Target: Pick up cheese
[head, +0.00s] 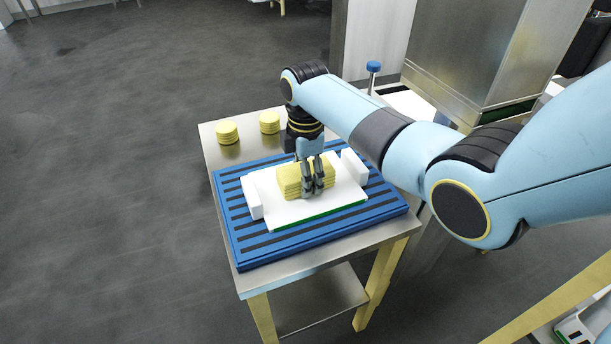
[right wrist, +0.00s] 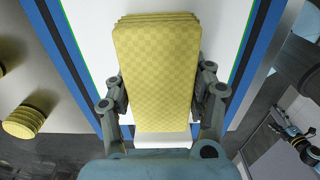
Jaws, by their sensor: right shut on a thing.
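The cheese (head: 291,180) is a yellow rectangular block with ridged sides. It sits on a white tray (head: 327,205) with raised white end grips. My right gripper (head: 313,188) points down over the cheese, with its fingers against the block. In the right wrist view the cheese (right wrist: 157,75) lies between the two fingers of the right gripper (right wrist: 160,105), one along each long side. I cannot tell whether the cheese is lifted off the tray. My left gripper is in neither view.
The tray rests on a blue slatted mat (head: 247,247) on a metal table (head: 212,150) with wooden legs. Two round yellow stacks (head: 227,132) (head: 269,122) stand at the table's back left. A steel machine (head: 470,60) stands behind on the right. Open floor lies to the left.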

